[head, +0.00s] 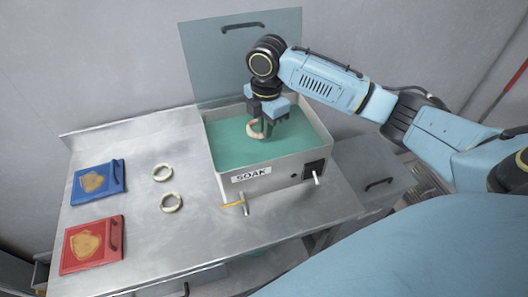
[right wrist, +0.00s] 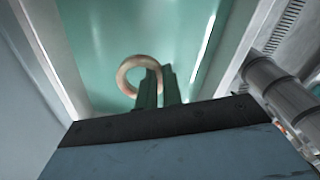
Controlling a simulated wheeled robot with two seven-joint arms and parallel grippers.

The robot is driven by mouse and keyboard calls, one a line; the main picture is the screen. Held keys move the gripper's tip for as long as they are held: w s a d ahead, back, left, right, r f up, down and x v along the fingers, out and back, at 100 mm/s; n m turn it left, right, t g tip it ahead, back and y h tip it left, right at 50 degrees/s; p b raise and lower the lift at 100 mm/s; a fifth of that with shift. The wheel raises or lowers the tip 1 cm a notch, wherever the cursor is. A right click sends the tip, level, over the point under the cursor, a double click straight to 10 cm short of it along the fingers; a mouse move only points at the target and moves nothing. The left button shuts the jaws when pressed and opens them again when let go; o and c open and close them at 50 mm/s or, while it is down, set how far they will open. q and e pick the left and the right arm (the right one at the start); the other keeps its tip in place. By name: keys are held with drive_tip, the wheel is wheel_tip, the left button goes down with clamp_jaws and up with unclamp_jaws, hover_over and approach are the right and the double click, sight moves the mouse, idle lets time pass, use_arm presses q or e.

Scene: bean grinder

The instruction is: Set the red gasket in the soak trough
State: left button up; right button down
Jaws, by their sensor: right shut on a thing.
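A pale tan ring gasket (head: 251,131) is held at its edge by my right gripper (head: 266,127), over the green interior of the soak trough (head: 225,182). In the right wrist view the ring (right wrist: 123,77) looks pinkish tan, not plainly red, and sits at the tips of the two dark green fingers (right wrist: 160,84), which are shut on it. The green surface lies behind it. I cannot tell whether the ring touches it. The trough is a metal box labelled SOAK with its lid (head: 245,50) raised. My left gripper is not in view.
Two cream rings, one farther (head: 162,180) and one nearer (head: 163,207), lie on the metal table (head: 140,250). A blue panel (head: 80,190) and a red panel (head: 72,258), each with a shield emblem and handle, lie at left. A lever and yellow piece (head: 232,204) project from the trough's front.

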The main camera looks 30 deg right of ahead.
sight(272, 157)
drive_tip(key=d+f+n, duration=0.1)
drive_tip(key=f, duration=0.2)
drive_tip(key=d+f+n, duration=0.1)
drive_tip(key=f+n, duration=0.1)
drive_tip(key=f, duration=0.2)
drive_tip(key=f+n, duration=0.2)
drive_tip(key=f, duration=0.2)
drive_tip(key=shift+w+d, duration=0.25)
drive_tip(key=shift+d, duration=0.15)
drive_tip(key=shift+f, duration=0.2)
drive_tip(key=c, duration=1.6)
unclamp_jaws()
drive_tip(key=shift+o, duration=0.2)
drive_tip(key=shift+r, duration=0.1)
wheel_tip(272, 157, up, 12)
drive_tip(key=p, duration=0.1)
